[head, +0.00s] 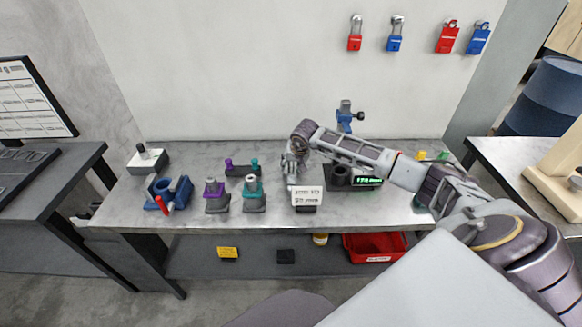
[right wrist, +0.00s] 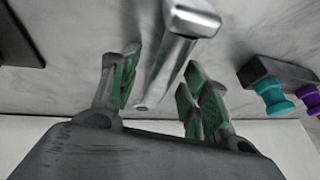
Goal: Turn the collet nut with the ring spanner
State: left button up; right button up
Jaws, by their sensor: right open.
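My right gripper (head: 292,178) hangs over the middle of the bench, pointing down. In the right wrist view its green-padded fingers (right wrist: 155,98) stand open on both sides of a bright metal bar. This bar (right wrist: 172,55) looks like the handle of the ring spanner; its ring is not clear, and in the head view my gripper hides it. Left of the gripper stand a purple-topped fixture (head: 214,188) and a teal-topped fixture (head: 253,187). I cannot tell which part is the collet nut. My left gripper is not in view.
A dark block with purple and teal knobs (head: 242,171) stands behind the fixtures. A blue vise (head: 178,188) is at the left. A white sign (head: 308,196) stands in front of my gripper, and a black device with green display (head: 367,182) is to its right.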

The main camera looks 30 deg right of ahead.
grip_shut()
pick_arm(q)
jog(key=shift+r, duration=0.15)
pick_arm(e)
jog(key=shift+r, duration=0.1)
jog(key=shift+r+p, duration=0.15)
jog(key=shift+p, duration=0.3)
jog(key=shift+r, duration=0.25)
notch_tip(320, 180, up, 8)
jog(key=shift+r+b, duration=0.15)
jog(key=shift+b, duration=0.5)
jog(key=shift+r, duration=0.5)
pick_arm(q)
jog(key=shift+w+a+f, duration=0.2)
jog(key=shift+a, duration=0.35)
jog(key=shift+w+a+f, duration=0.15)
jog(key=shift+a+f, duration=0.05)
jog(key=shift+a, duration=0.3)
pick_arm(e)
jog(key=shift+r, duration=0.15)
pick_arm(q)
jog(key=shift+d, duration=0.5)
